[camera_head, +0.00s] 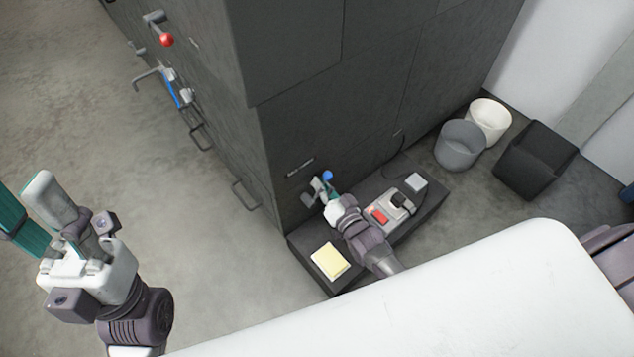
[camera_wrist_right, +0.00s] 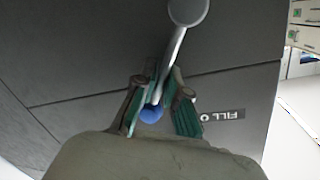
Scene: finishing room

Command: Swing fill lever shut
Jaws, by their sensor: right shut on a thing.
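The fill lever is a grey metal arm with a blue knob on the dark cabinet's end face. In the right wrist view the lever arm (camera_wrist_right: 171,55) runs slantwise from a round hub at the top down to the blue knob (camera_wrist_right: 150,115). My right gripper (camera_wrist_right: 160,108) is shut on the lever near its knob, with a teal pad on each side. In the head view the blue knob (camera_head: 328,175) shows just beyond my right gripper (camera_head: 325,190). My left gripper (camera_head: 38,215) is at the far left, its fingers apart and empty.
A FILL label (camera_wrist_right: 222,115) is beside the lever. Below stands a low dark bench (camera_head: 432,197) with a yellow pad (camera_head: 328,261) and a small device with a red part (camera_head: 380,215). Two round bins (camera_head: 461,146) and a black box (camera_head: 536,160) stand at right. Floor at left is clear.

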